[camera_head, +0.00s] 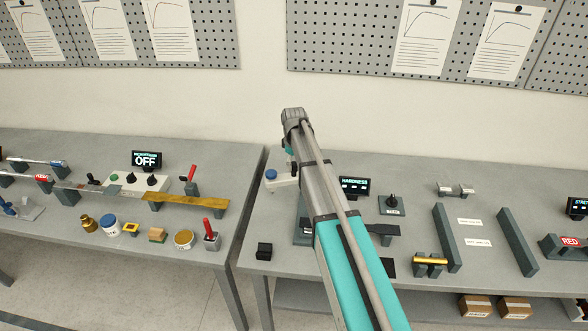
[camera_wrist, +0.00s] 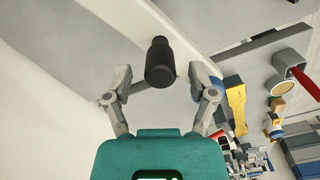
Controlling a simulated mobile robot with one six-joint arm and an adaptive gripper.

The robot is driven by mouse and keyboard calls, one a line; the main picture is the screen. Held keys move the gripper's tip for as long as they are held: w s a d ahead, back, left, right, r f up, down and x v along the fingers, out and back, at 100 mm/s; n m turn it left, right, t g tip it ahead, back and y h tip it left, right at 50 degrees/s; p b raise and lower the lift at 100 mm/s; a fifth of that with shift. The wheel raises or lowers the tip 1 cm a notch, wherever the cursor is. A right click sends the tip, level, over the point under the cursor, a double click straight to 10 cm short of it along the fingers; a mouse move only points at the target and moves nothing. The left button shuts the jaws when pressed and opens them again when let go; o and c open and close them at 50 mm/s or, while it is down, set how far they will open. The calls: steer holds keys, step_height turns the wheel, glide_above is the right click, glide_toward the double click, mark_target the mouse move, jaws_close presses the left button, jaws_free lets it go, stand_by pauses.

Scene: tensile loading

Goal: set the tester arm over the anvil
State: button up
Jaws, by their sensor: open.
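The hardness tester stands on the right-hand table, partly covered by my arm in the head view. Its pale tester arm (camera_head: 284,181) reaches out left of my arm, with a blue cap (camera_head: 271,174) near its left end. In the wrist view a black knob or handle (camera_wrist: 159,62) stands out in front of a pale beam (camera_wrist: 200,22), which looks like the tester arm. My gripper (camera_wrist: 160,78) is open, with one finger on each side of the black handle; I cannot tell whether they touch it. I cannot make out the anvil.
The hardness display (camera_head: 354,186) and a dark knob box (camera_head: 393,204) stand right of my arm. A small black block (camera_head: 264,251) sits near the front edge. Grey rails (camera_head: 447,238) lie further right. A gap separates the left table (camera_head: 215,239), which holds several small items.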

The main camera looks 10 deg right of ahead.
steer(key=shift+f, duration=0.35)
jaws_close()
stand_by(0.3)
